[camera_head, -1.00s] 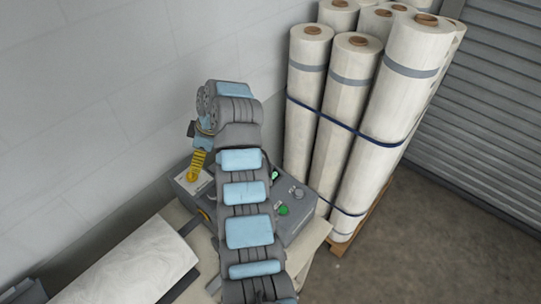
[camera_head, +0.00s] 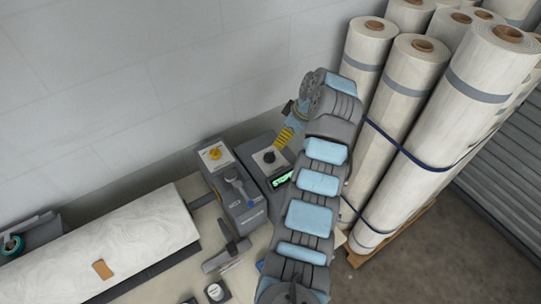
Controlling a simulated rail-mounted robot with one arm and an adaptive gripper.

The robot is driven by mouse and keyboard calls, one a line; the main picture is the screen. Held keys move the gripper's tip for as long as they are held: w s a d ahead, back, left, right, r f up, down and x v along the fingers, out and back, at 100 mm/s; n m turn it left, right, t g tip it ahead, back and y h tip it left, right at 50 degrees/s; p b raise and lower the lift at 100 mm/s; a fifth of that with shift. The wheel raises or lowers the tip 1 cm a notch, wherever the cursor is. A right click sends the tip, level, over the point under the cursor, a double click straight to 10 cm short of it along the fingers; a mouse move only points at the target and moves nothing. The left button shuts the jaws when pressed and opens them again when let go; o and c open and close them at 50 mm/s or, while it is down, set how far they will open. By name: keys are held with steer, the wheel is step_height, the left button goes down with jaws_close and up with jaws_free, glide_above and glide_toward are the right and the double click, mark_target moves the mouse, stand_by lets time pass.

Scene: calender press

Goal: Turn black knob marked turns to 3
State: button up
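In the head view a small black knob (camera_head: 268,157) sits on a light square plate on top of a dark grey control box (camera_head: 257,142). My gripper (camera_head: 276,146) points down toward this knob from its upper right. Its yellow ribbed finger part ends close to the knob. I cannot tell whether it touches the knob or how far its fingers are apart. The knob's label and setting are too small to read. A green lit display (camera_head: 282,180) shows on the box below the knob. My arm hides the box's right part.
A second grey box (camera_head: 238,190) with a yellow knob (camera_head: 214,153) and a grey lever stands to the left. A large whitish roll (camera_head: 115,240) lies at lower left. Tall wrapped rolls (camera_head: 430,110) stand close on the right. The wall is behind.

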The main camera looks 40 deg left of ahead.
mark_target(270, 154)
steer(key=p+x, duration=0.2)
steer(key=x, duration=1.1)
steer(key=shift+a+f, duration=0.1)
steer(key=shift+f, duration=0.25)
steer(key=shift+f, duration=0.1)
steer(key=c, duration=1.2)
